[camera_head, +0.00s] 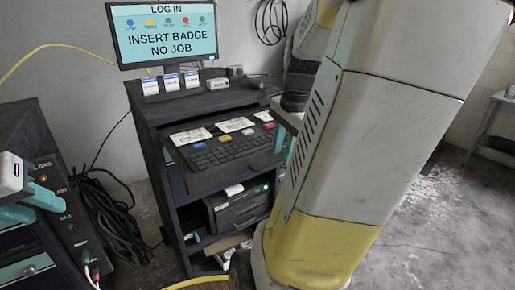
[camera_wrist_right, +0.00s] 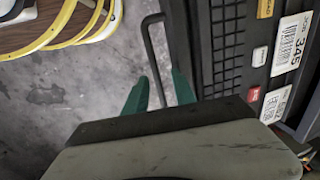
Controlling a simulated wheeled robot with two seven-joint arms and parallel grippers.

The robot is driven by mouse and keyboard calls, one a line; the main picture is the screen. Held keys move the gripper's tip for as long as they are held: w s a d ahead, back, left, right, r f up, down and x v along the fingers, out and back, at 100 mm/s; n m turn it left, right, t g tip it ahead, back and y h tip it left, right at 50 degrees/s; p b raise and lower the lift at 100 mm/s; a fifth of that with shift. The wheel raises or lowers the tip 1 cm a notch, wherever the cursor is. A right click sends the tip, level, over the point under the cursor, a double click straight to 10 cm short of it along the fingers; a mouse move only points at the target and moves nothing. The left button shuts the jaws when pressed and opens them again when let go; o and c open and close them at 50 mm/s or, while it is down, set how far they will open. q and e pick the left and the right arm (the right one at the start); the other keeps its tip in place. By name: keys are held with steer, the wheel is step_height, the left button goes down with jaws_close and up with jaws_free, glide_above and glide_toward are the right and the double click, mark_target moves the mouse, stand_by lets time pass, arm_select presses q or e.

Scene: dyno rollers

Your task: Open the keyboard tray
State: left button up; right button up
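The keyboard tray (camera_head: 208,180) holds a black keyboard and sits under the top of the dark workstation cabinet (camera_head: 160,110). Its surface shows in front of the cabinet top. In the right wrist view the tray (camera_wrist_right: 203,40) runs along the right, with a dark bar handle (camera_wrist_right: 149,45) beside its edge. My right gripper (camera_wrist_right: 160,82) is open, with one teal finger on each side of the handle; whether they touch it is unclear. In the head view my right arm hides most of that gripper. My left gripper (camera_head: 45,208) is open and empty at the left edge.
A monitor (camera_head: 165,35) stands above the cabinet. Barcode cards (camera_head: 234,125) lie on the tray. Below are a printer-like box (camera_head: 238,208) and shelves. A gas unit (camera_head: 60,200) with black cables (camera_head: 105,215) stands at left.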

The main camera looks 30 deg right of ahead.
step_height(320, 180, up, 6)
steer(key=s, duration=0.1)
steer(key=shift+r, duration=0.15)
steer(key=shift+s, duration=0.1)
